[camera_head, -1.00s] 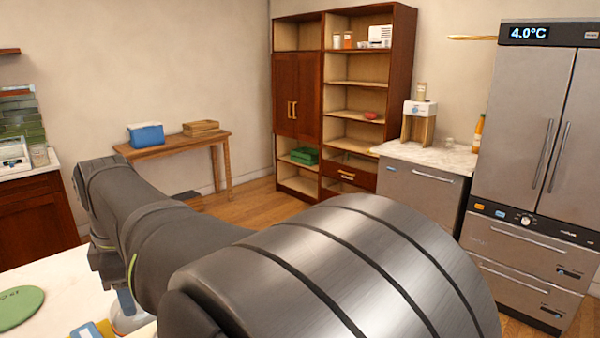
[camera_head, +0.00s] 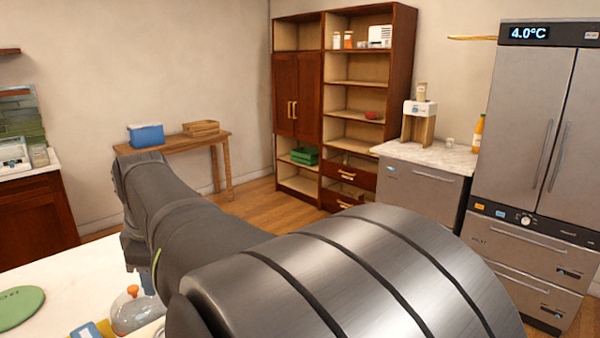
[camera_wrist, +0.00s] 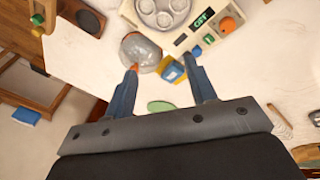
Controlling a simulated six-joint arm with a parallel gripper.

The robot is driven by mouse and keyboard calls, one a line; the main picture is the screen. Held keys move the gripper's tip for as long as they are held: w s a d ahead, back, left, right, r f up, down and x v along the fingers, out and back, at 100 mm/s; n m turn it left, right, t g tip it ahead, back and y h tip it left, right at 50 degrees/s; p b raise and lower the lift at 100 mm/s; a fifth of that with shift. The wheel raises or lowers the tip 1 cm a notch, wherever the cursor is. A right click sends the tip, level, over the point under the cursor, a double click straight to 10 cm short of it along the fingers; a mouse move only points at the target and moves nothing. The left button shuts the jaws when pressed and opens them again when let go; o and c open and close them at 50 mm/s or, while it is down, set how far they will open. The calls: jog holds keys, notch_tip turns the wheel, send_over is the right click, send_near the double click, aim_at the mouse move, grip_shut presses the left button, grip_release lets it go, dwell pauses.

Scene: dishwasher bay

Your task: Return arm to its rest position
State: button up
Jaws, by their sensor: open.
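My gripper (camera_wrist: 160,79) shows in the wrist view with its two blue-grey fingers spread apart and nothing between them. It is above the white table (camera_wrist: 90,55), apart from the things on it. In the head view my arm stretches from the lower right towards the left, and the gripper itself is hidden behind it.
On the table (camera_head: 75,270) are a green disc (camera_head: 18,306), a clear dome with an orange knob (camera_head: 132,312) and a blue-and-yellow block (camera_head: 88,330). The wrist view shows a panelled device (camera_wrist: 185,22). A side table (camera_head: 180,145) and shelving (camera_head: 398,80) stand behind.

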jog(key=w+d+r+m+t, duration=0.2)
jog(key=w+d+m+t, duration=0.2)
jog(key=w+d+m, duration=0.6)
jog(key=s+a+f+n+g+h, duration=0.1)
jog(key=s+a+n+g, duration=0.2)
jog(key=s+a+n, duration=0.55)
jog(key=s+a+f+n+g+h, duration=0.1)
jog(key=s+a+f+n+g, duration=0.15)
jog(key=s+a+n, duration=0.6)
jog(key=s+d+f, duration=0.2)
jog(key=s+f, duration=0.2)
jog(key=f, duration=0.4)
notch_tip(320, 180, up, 8)
jog(key=m, duration=0.4)
jog(key=shift+w+m+g, duration=0.25)
jog(key=shift+m+g, duration=0.05)
jog(key=shift+g, duration=0.15)
